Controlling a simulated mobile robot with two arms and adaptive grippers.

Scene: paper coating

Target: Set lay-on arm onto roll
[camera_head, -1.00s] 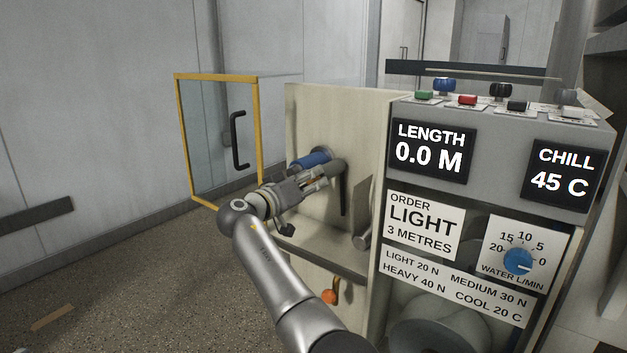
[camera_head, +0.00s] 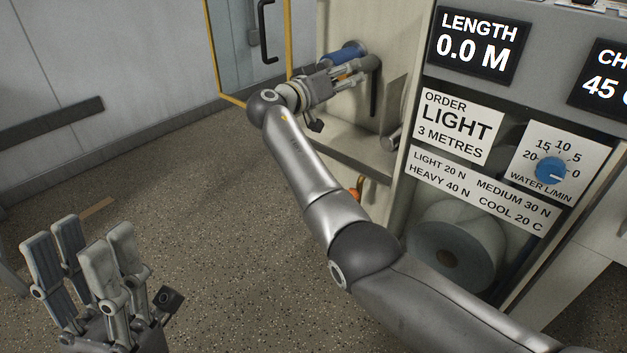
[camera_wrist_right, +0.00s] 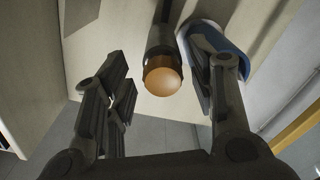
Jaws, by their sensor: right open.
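My right gripper (camera_head: 330,80) is at the pale side panel of the machine, its arm reaching in from the lower right. In the right wrist view this gripper (camera_wrist_right: 162,78) is open, with a dark rod with an orange end (camera_wrist_right: 163,76) between its spread fingers. The rod seems to be the lay-on arm; I cannot tell if the fingers touch it. A blue round part (camera_wrist_right: 215,42) sits beside the right finger, and shows above the gripper in the head view (camera_head: 345,53). The roll (camera_head: 455,248) lies low in the machine's front opening. My left gripper (camera_head: 83,245) is open and empty over the floor.
The machine front carries a length display (camera_head: 477,46), an order sign (camera_head: 456,125) and a blue water dial (camera_head: 550,170). An orange-ended handle (camera_head: 355,188) is below my right gripper. A yellow-framed glass door (camera_head: 232,45) stands behind.

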